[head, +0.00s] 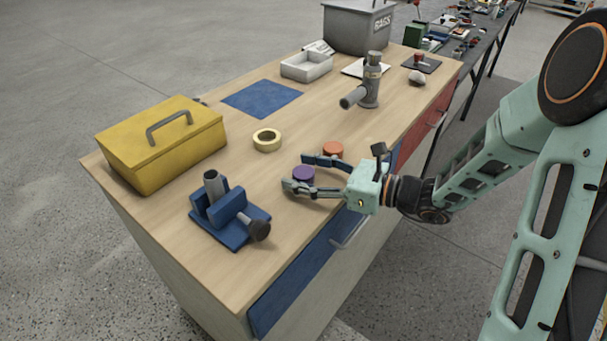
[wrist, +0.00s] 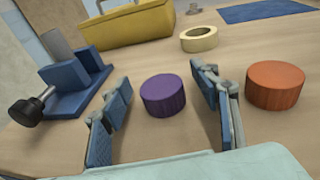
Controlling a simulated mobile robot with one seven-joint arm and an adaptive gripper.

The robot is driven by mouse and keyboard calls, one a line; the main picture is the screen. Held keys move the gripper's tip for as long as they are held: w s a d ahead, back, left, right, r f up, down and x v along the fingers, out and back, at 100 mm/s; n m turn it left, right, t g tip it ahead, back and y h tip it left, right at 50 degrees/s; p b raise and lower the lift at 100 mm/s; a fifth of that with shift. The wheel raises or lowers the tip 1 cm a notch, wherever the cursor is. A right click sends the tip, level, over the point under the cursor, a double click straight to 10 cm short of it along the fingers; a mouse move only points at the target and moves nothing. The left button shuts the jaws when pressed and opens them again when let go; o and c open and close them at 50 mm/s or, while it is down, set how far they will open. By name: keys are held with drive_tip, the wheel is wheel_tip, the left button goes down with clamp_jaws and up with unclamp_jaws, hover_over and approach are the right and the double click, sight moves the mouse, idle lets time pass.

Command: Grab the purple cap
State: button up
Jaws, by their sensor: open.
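The purple cap (head: 303,173) is a short round cap with a ridged side, upright on the wooden bench top. It also shows in the middle of the wrist view (wrist: 163,95). My gripper (head: 300,174) is low over the bench and open, and its fingers (wrist: 165,100) stand to the left and right of the purple cap. In the wrist view there are gaps between the cap and both fingers, and the cap lies near the fingertips. Nothing is held.
An orange cap (wrist: 275,86) stands just outside the right finger. A blue vise (head: 229,212) is left of the gripper. A tape roll (head: 267,140), yellow toolbox (head: 165,150) and blue mat (head: 262,98) lie beyond. The bench (head: 215,270) has its edge close to my gripper.

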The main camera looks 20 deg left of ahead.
drive_tip(key=shift+c, duration=0.4)
drive_tip(key=c, duration=0.9)
drive_tip(key=shift+r, duration=0.15)
drive_tip(key=shift+r+p, duration=0.55)
drive_tip(key=shift+p, duration=0.05)
drive_tip(key=s+d+r+p, duration=0.5)
drive_tip(key=s+r+p, duration=0.5)
drive_tip(key=r+p, duration=0.1)
drive_tip(key=shift+s+d+r+p, duration=0.25)
drive_tip(key=shift+s+d+p, duration=0.1)
drive_tip(key=shift+p, duration=0.45)
drive_tip(key=shift+w+p, duration=0.1)
drive_tip(key=shift+p, duration=0.5)
